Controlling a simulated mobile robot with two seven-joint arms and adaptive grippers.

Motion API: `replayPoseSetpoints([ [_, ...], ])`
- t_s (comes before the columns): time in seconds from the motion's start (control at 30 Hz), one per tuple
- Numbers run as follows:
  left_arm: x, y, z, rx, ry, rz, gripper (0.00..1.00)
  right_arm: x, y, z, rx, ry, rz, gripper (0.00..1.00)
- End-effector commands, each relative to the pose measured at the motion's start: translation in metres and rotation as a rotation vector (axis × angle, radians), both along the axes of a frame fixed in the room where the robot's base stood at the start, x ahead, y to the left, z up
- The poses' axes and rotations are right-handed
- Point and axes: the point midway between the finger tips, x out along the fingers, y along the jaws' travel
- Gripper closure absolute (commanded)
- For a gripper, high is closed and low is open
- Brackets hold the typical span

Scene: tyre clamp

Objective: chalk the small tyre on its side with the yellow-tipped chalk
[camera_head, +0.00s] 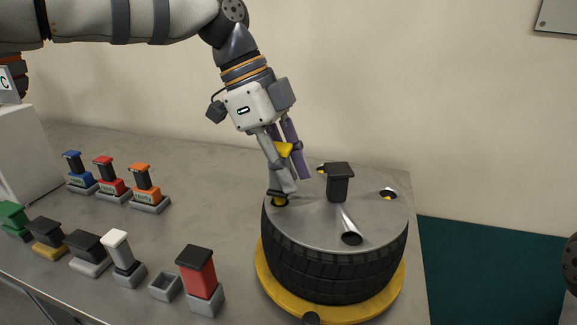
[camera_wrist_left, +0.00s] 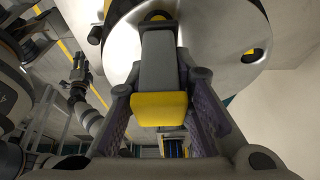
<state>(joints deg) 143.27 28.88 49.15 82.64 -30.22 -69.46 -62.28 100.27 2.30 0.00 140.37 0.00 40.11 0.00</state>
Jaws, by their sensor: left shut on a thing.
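The tyre (camera_head: 335,270) lies flat under a round metal plate (camera_head: 305,215) with several holes and a black upright knob (camera_head: 340,182). My left gripper (camera_head: 283,152) is above the plate's left edge. It is shut on a grey piece with a yellow end (camera_wrist_left: 160,107); the yellow end also shows between the fingers in the head view (camera_head: 284,149). The piece reaches down to a hole near the rim; I cannot tell whether it touches or whether it is the chalk. My right gripper seems to show small in the wrist view (camera_wrist_left: 78,70); its jaws are unclear.
The tyre rests on a yellow round base (camera_head: 268,278). Blue (camera_head: 80,172), red (camera_head: 109,178) and orange (camera_head: 147,188) handled pieces stand behind. Several more stand in front, including a red one (camera_head: 200,278) next to an empty grey holder (camera_head: 165,287). Table between rows is clear.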

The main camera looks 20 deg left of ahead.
Motion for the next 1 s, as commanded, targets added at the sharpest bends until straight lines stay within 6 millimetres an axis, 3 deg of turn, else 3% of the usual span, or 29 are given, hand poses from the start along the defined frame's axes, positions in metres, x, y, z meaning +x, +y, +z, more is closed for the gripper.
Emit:
replayPoseSetpoints([
  [0.37,0.0,0.0,-0.002,0.0,0.0,0.0,1.0,0.0,0.0,0.0,0.0,-0.001,0.0,0.6],
  [0.8,0.0,0.0,0.042,0.001,-0.005,0.0,1.0,0.007,0.0,0.006,0.0,-0.027,0.0,0.6],
  [1.0,0.0,0.0,0.049,0.0,0.0,0.0,1.0,0.008,0.0,0.007,0.0,-0.028,0.0,0.6],
])
